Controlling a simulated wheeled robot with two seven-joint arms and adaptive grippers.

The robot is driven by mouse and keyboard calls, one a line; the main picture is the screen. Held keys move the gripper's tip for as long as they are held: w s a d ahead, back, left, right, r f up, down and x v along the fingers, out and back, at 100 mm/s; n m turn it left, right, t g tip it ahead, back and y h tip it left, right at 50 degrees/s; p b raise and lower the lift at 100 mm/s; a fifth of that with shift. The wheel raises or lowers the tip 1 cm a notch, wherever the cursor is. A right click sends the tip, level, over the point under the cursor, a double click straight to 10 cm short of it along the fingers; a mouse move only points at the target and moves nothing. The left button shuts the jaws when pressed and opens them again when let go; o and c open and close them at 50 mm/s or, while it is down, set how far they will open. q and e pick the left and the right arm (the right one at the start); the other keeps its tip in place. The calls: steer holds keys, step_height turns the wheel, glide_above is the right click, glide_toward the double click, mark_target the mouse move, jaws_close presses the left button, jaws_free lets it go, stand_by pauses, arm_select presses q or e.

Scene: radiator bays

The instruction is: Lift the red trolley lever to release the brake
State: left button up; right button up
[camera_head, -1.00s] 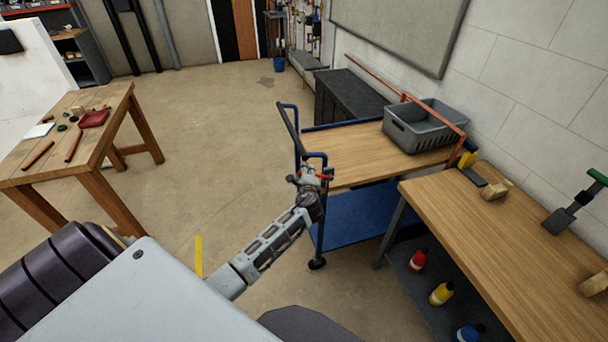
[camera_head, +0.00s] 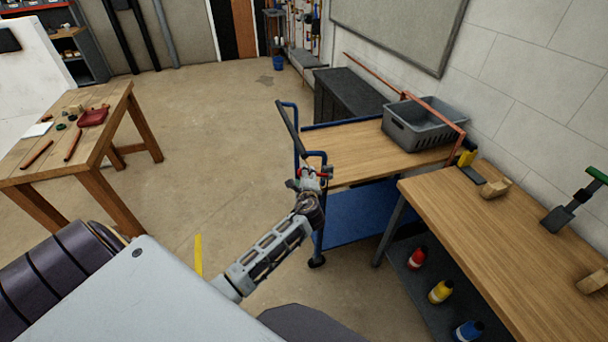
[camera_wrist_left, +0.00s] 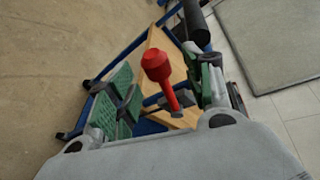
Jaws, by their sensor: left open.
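The blue trolley (camera_head: 365,158) with a wooden top stands in the middle of the head view, its push handle (camera_head: 290,128) at its left end. The red lever (camera_wrist_left: 158,68) shows large in the left wrist view, with a round red knob and a thinner red stem. In the head view only a small bit of red shows at the gripper. My left gripper (camera_head: 312,177) is at the trolley's handle end. In the wrist view its green finger pads (camera_wrist_left: 164,97) are apart, with the lever between them. I cannot tell whether either pad touches it. My right gripper is not in view.
A grey crate (camera_head: 425,125) stands on the trolley top. A wooden workbench (camera_head: 510,235) with bottles on its lower shelf is close at the right. A wooden table (camera_head: 75,140) stands at the left. The floor (camera_head: 210,130) between table and trolley is clear.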

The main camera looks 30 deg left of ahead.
arm_select(q)
steer(key=v, duration=0.8)
stand_by(0.5)
